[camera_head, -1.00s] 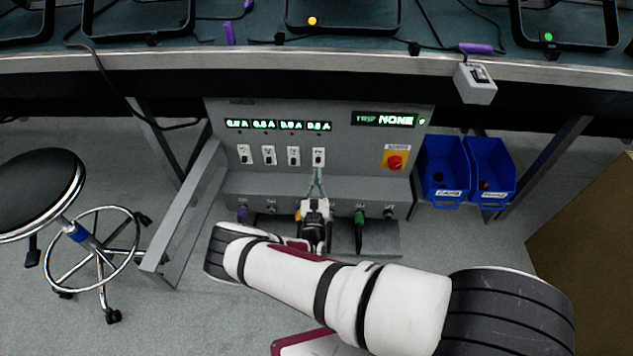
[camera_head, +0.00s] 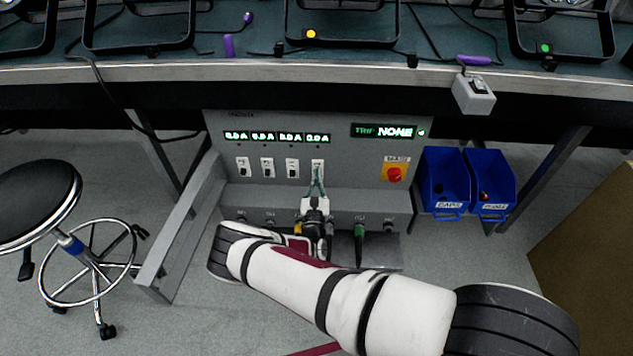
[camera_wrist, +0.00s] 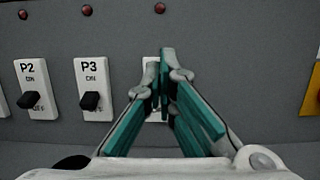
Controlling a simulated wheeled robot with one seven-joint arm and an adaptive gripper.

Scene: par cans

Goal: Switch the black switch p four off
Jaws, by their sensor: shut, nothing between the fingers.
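The switch P4 is the rightmost of the row of white switch plates on the grey panel; its plate (camera_head: 317,164) shows above my fingertips in the head view. In the wrist view only a sliver of its plate (camera_wrist: 150,76) shows behind my fingers. Its black lever and label are hidden, so I cannot tell its position. My gripper (camera_head: 317,179) is shut and empty, its teal-padded fingers (camera_wrist: 165,58) together in front of the P4 plate. I cannot tell whether the tips touch the lever.
Switches P3 (camera_wrist: 91,90) and P2 (camera_wrist: 34,90) stand to the left, with black levers. A red knob on a yellow plate (camera_head: 395,173) is to the right. Blue bins (camera_head: 445,183) hang farther right. The bench edge (camera_head: 270,68) overhangs; a stool (camera_head: 40,205) stands left.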

